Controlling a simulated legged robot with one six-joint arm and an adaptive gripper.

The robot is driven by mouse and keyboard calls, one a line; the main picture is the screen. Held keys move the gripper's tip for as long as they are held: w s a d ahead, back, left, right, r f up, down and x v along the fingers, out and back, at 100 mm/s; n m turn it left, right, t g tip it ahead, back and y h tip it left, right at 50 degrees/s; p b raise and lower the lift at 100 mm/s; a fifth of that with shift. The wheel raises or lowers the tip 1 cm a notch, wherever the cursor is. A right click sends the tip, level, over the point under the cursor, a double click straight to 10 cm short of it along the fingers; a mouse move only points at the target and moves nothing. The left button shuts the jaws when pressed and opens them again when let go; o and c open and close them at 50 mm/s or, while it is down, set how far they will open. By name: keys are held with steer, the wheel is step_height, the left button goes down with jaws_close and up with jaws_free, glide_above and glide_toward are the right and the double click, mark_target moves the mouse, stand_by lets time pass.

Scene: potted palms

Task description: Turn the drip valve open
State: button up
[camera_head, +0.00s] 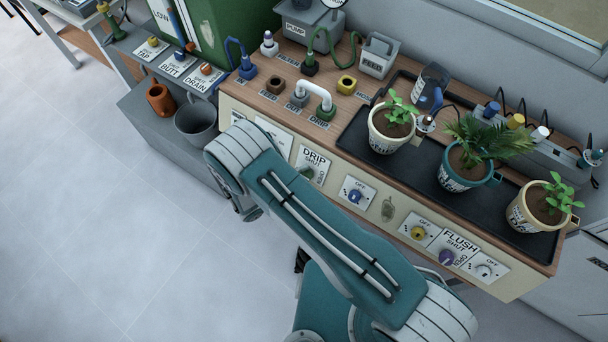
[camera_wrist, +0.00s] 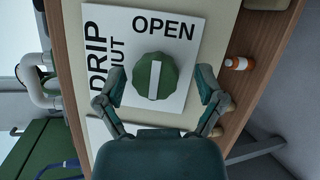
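The drip valve is a round green knob (camera_wrist: 155,80) with a white bar across it, on a white plate (camera_wrist: 183,98) marked DRIP, SHUT and OPEN. In the wrist view the bar lies in line with the OPEN side; I cannot tell which end is the pointer. My gripper (camera_wrist: 159,80) is open, its fingers on either side of the knob with a gap to each. The left finger hides part of SHUT. In the head view the knob (camera_head: 306,173) shows beside my arm, and my fingers cannot be made out.
A blue knob (camera_head: 355,196), yellow knob (camera_head: 418,232) and purple FLUSH knob (camera_head: 446,257) sit along the same panel. Above are a black tray (camera_head: 350,148) with potted plants and a white pipe (camera_head: 316,88). A grey bucket (camera_head: 196,122) stands left. An orange-and-white item (camera_wrist: 238,63) is right of the plate.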

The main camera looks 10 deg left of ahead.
steer(key=shift+r, duration=0.1)
steer(key=v, duration=1.2)
steer(key=w+d+r+m+g+y, duration=0.1)
steer(key=w+d+r+m+g, duration=0.15)
steer(key=d+r, duration=0.45)
steer(key=w+d+r+m+g+y, duration=0.1)
steer(key=w+d+r+m+g, duration=0.2)
steer(key=r, duration=0.7)
steer(key=w+d+r+m+g+y, duration=0.1)
steer(key=w+d+r+m+g, duration=0.1)
steer(key=d+r+g, duration=0.55)
steer(key=s+d+r+m+t+y, duration=0.2)
steer(key=s+d+r+t+y, duration=0.1)
steer(key=s+d+r, duration=0.3)
steer(key=s+d+r+m+t+y, duration=0.3)
steer(key=s+d+r, duration=0.3)
steer(key=r, duration=0.5)
steer(key=d+t+y, duration=0.1)
steer(key=d, duration=0.1)
steer(key=shift+s+d+r+y, duration=0.3)
steer(key=shift+s, duration=0.05)
